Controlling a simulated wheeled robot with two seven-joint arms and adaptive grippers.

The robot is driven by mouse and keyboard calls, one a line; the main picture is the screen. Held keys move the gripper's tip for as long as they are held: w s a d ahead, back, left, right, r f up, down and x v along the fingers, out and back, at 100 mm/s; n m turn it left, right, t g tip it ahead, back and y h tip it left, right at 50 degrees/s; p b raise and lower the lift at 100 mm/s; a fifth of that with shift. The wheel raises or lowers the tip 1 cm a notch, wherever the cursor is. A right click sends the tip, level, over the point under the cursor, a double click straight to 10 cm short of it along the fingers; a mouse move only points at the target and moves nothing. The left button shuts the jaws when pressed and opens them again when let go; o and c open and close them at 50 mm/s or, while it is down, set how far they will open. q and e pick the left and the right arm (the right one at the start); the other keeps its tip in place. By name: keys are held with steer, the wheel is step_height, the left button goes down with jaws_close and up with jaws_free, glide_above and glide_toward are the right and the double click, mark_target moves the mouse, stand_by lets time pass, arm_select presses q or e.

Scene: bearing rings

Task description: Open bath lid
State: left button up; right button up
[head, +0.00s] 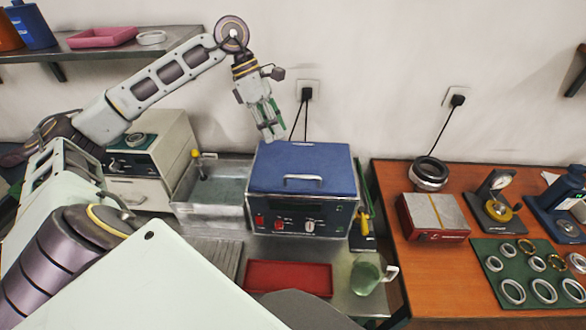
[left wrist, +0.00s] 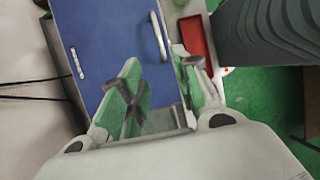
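The bath (head: 300,220) stands on the steel bench with its blue lid (head: 300,165) closed on top. The lid carries a pale bar handle (head: 303,178) near its front edge. The lid (left wrist: 105,45) and handle (left wrist: 158,36) also show in the left wrist view. My left gripper (head: 270,133) hangs just above the lid's back left corner, away from the handle. In the left wrist view its two green-padded fingers (left wrist: 160,75) are apart with nothing between them. My right gripper is not in view.
A steel sink (head: 208,205) is left of the bath. A red tray (head: 288,278) and a green jug (head: 367,274) are in front. The orange table (head: 398,180) at right holds a red-sided block (head: 433,217), gauges and a green mat (head: 492,250) with several rings.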

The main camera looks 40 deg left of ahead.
arm_select(q)
steer(key=p+x, duration=0.2)
steer(key=x, duration=1.1)
steer(key=shift+s+f, duration=0.1)
jaws_close()
stand_by(0.4)
